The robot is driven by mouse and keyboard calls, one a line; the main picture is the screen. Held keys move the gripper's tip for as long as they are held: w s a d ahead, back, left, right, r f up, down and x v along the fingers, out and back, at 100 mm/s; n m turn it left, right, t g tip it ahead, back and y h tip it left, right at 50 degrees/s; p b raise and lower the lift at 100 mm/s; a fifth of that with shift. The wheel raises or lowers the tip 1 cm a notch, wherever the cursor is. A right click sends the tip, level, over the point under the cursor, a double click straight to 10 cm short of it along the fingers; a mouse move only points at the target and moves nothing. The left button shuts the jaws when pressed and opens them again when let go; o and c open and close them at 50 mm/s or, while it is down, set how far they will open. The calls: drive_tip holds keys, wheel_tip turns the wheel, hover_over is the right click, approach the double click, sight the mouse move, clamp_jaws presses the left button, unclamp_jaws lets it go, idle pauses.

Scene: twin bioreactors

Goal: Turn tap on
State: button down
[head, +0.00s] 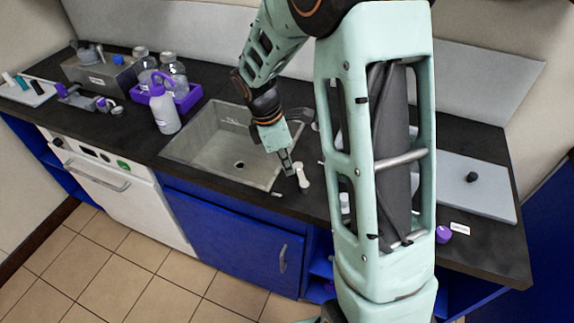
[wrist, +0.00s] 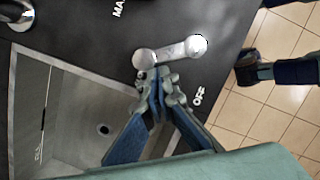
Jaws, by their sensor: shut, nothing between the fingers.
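The tap lever (wrist: 170,52) is a pale, shiny bar with two round ends on the dark counter beside the sink. It also shows in the head view (head: 302,178), at the sink's front right corner. The label OFF (wrist: 198,96) is printed near its right end, and the label MAX (wrist: 119,8), partly cut off, lies farther up. My gripper (wrist: 163,82) is shut and empty, its fingertips close to the lever's long side. I cannot tell whether they touch it. In the head view my gripper (head: 288,168) is just left of the lever. The spout (head: 299,115) is partly hidden by my arm.
The grey sink basin (head: 218,128) is empty, left of my gripper. A purple-topped bottle (head: 163,108) and a purple tray (head: 184,101) with glass bottles stand left of the sink. A light board (head: 470,190) lies right of my arm.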

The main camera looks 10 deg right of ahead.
sight(300, 167)
drive_tip(key=shift+w+d+m, duration=0.15)
drive_tip(key=shift+d+m, duration=0.15)
drive_tip(key=shift+m, duration=0.3)
drive_tip(key=shift+w+d+m+g+p, duration=0.25)
drive_tip(key=shift+d+m+g+p, duration=0.35)
drive_tip(key=shift+m, duration=0.7)
drive_tip(key=shift+d+m, duration=0.55)
drive_tip(key=shift+m, duration=0.55)
